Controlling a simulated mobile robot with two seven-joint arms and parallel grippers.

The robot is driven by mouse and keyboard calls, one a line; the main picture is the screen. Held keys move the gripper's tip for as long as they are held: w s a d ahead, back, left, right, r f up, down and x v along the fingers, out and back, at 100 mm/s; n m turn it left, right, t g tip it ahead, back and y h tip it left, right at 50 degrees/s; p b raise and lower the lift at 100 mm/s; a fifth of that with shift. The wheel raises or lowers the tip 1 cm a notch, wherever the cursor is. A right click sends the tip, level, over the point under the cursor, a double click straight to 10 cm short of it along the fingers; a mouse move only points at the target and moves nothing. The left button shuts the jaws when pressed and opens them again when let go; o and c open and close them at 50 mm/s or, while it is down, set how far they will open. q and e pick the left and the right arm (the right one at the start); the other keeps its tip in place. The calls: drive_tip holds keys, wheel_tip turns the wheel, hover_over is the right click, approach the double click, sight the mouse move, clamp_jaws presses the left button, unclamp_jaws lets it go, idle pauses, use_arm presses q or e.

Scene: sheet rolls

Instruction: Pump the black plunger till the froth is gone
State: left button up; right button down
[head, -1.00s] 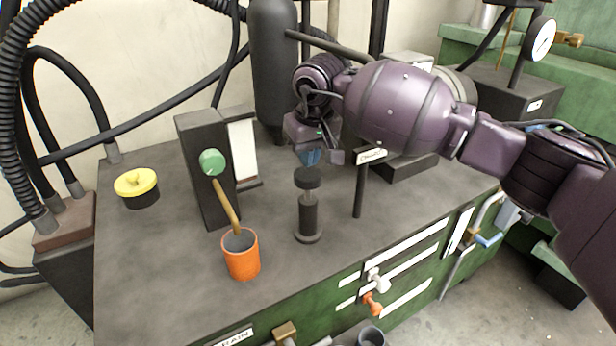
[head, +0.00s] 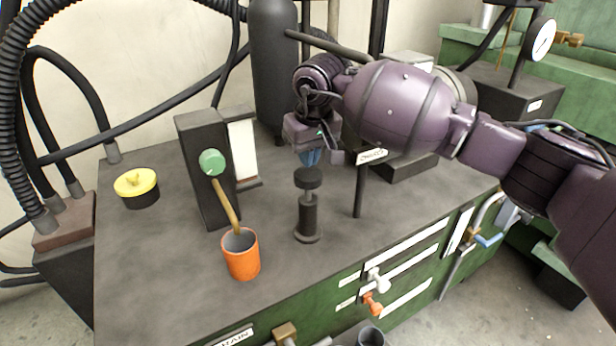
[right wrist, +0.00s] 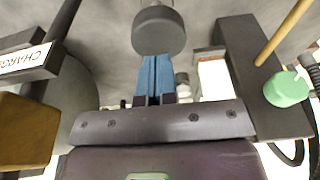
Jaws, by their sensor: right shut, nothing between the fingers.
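The black plunger (head: 308,215) stands upright on the bench, with a round flat knob (head: 308,178) on top. The knob also shows at the top of the right wrist view (right wrist: 158,30). My right gripper (head: 311,158) is just above and behind the knob in the head view, its blue fingers shut and empty. In the right wrist view its fingertips (right wrist: 153,60) point towards the knob; a small gap shows in the head view. I cannot make out any froth. My left gripper is not in view.
An orange cup (head: 241,262) with a tan tube in it stands left of the plunger. A signpost (head: 361,185) stands close to the plunger's right. The bench front has handles and labels.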

sight(310, 175)
drive_tip(key=shift+f, duration=0.1)
idle(0.4)
drive_tip(key=shift+f+b, duration=0.9)
drive_tip(key=shift+f, duration=2.2)
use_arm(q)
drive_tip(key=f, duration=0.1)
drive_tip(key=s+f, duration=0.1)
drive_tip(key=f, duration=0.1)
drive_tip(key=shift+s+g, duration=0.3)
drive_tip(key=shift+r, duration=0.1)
use_arm(e)
drive_tip(key=shift+r, duration=0.1)
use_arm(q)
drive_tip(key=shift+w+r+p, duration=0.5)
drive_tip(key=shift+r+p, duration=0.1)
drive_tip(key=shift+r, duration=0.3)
use_arm(e)
drive_tip(key=shift+r, duration=3.05)
